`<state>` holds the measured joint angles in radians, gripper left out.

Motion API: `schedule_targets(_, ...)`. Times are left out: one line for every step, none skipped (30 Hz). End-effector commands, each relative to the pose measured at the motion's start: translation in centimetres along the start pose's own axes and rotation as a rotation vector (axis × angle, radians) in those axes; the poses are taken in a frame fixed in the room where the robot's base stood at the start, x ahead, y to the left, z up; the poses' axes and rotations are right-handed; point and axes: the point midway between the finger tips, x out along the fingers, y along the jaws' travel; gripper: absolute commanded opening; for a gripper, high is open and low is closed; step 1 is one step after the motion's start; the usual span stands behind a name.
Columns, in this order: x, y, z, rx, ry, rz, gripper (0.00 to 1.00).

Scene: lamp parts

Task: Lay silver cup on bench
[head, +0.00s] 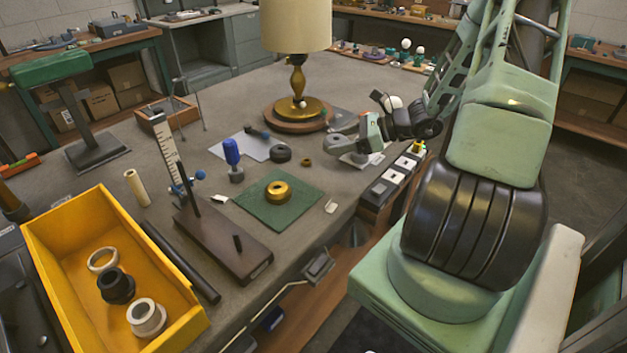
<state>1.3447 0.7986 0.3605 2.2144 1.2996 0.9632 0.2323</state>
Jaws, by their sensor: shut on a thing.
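My gripper (340,147) is at the far right part of the bench, low over its right edge, just right of the lamp base. The grey bench (310,183) has bare surface left of and in front of the gripper.
A lamp with a brass stem (297,80) stands close left of my gripper. A green mat (276,205) bears a brass ring. A dark row of switch boxes (385,186) lines the right edge. A yellow bin (185,335) holds several rings. A height gauge (170,150) stands upright.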

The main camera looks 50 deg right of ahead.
Motion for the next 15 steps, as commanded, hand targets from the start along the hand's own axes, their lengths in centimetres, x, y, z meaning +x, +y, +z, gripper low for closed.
schedule_targets(-0.9, -0.2, -0.2, 0.005, 0.003, -0.012, 0.31)
schedule_targets(-1.2, -0.2, -0.3, 0.009, 0.003, -0.014, 0.31)
schedule_targets(-1.3, -0.3, -0.6, 0.014, 0.002, -0.016, 0.31)
schedule_targets(-1.2, -0.3, -0.9, 0.016, 0.001, -0.016, 0.31)
schedule_targets(-1.1, -0.3, -1.4, 0.017, 0.001, -0.016, 0.31)
schedule_targets(-0.8, -0.3, -2.0, 0.019, 0.0, -0.016, 0.31)
schedule_targets(-0.6, -0.2, -2.5, 0.019, 0.0, -0.015, 0.31)
schedule_targets(-0.4, -0.2, -3.0, 0.019, 0.0, -0.015, 0.31)
schedule_targets(-0.1, -0.2, -3.6, 0.019, -0.001, -0.015, 0.31)
schedule_targets(0.0, -0.2, -4.0, 0.017, 0.0, -0.015, 0.31)
schedule_targets(0.2, -0.2, -4.4, 0.017, 0.001, -0.015, 0.31)
schedule_targets(0.4, -0.2, -4.8, 0.016, 0.001, -0.016, 0.31)
schedule_targets(0.4, -0.3, -5.0, 0.014, 0.002, -0.016, 0.31)
schedule_targets(0.5, -0.3, -5.2, 0.014, 0.002, -0.017, 0.31)
schedule_targets(0.6, -0.3, -5.4, 0.014, 0.002, -0.016, 0.31)
